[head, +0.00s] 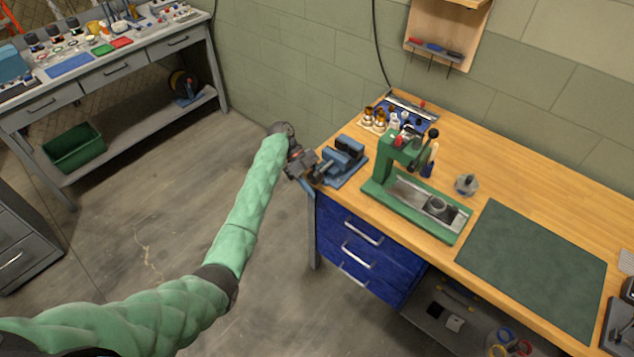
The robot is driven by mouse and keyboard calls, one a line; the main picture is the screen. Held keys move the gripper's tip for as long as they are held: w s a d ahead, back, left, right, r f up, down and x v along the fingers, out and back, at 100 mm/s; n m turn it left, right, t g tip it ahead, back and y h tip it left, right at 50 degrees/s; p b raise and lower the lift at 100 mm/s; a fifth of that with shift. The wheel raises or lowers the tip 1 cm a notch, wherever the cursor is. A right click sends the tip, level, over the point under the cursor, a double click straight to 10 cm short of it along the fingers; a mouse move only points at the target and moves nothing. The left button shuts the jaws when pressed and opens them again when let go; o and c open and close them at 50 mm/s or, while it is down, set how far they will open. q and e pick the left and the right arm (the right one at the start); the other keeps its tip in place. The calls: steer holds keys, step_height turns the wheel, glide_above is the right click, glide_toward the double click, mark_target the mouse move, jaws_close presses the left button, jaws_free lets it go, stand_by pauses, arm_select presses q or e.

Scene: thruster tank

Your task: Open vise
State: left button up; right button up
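The blue vise (343,160) sits at the near left corner of the wooden workbench. Its jaws show dark on top; how far apart they are is hard to tell at this size. My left arm, in a green padded sleeve, reaches in from the left. My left gripper (312,172) is at the vise's handle end, on the left side of the vise. The fingers overlap the handle area, and I cannot tell whether they are closed on it. My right gripper is not in view.
A green press (412,190) stands right of the vise on the workbench (490,165). A dark green mat (535,265) lies further right. Blue drawers (362,250) are below the vise. Open floor lies left, with a grey bench (125,85) behind.

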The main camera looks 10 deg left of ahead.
arm_select(q)
steer(key=shift+w+d+r, duration=0.15)
steer(key=shift+r, duration=0.1)
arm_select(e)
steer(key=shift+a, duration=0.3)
arm_select(q)
steer(key=shift+w+r, duration=0.1)
steer(key=shift+w, duration=0.05)
steer(key=shift+b+v, duration=0.85)
steer(key=shift+v, duration=0.25)
steer(key=shift+b+v, duration=0.85)
steer(key=shift+v, duration=1.8)
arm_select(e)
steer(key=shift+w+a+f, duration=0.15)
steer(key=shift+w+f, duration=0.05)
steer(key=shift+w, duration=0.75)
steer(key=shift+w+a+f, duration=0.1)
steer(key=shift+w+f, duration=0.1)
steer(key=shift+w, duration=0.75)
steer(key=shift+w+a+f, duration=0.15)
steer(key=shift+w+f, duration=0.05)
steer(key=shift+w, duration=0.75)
